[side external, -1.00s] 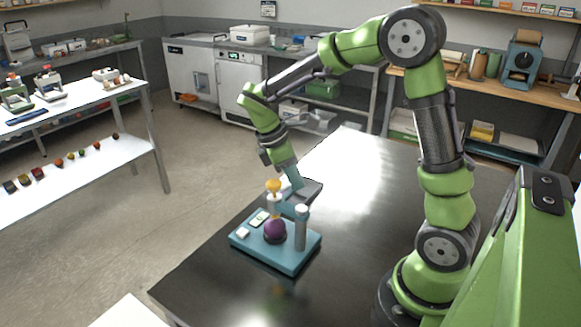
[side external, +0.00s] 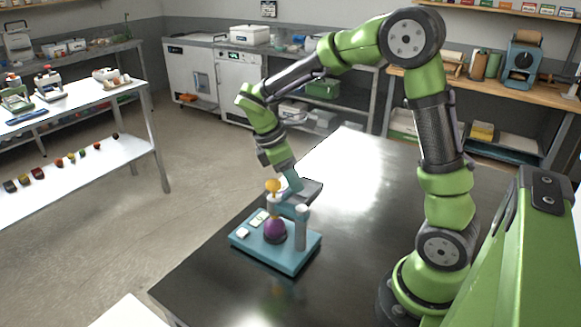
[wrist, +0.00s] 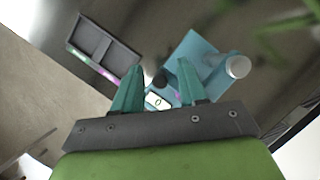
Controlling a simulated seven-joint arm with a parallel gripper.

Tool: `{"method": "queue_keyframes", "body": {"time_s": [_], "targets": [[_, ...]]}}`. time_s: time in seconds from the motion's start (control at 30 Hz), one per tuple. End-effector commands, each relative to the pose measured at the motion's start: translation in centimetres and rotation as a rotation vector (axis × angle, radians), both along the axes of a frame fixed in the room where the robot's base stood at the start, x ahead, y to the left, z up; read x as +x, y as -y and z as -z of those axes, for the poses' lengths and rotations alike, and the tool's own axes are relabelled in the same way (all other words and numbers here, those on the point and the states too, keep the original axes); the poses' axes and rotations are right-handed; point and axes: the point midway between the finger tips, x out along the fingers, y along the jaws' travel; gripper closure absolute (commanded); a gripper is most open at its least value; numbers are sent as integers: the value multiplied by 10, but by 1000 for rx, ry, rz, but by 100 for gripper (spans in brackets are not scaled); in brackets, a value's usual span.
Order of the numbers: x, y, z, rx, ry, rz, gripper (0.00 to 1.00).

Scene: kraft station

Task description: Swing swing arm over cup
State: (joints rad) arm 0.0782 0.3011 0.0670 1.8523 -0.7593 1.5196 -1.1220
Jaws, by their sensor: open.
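A teal base (side external: 275,252) stands on the dark table and carries a grey upright post (side external: 301,229). A dark purple rounded piece (side external: 275,232) sits on the base left of the post. An orange-yellow knob (side external: 272,186) is above it; I cannot tell which part is the cup. My gripper (side external: 289,197) is close to the knob and post, its teal fingers partly overlapping them. In the wrist view my gripper (wrist: 162,66) is open, with a dark round part between or beyond its fingers. The post top (wrist: 238,66) is right of them. Contact is unclear.
A dark compartmented tray (wrist: 105,45) lies beside the base, left in the wrist view. White pads (side external: 242,233) lie on the base. The table (side external: 350,215) is clear to the right. Its left edge is close to the base.

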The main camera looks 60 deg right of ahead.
Motion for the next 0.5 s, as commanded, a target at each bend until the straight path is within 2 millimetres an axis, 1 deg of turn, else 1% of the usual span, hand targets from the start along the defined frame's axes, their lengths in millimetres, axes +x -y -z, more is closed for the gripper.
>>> {"method": "queue_keyframes", "body": {"time_s": [0.17, 0.27, 0.37, 0.5], "targets": [[1, -1, -4, 0, 0, 1, 58], [5, -4, -15, -1, 2, 0, 58], [10, -10, -33, 0, 3, 1, 58], [20, -19, -65, -1, 5, 0, 58]]}}
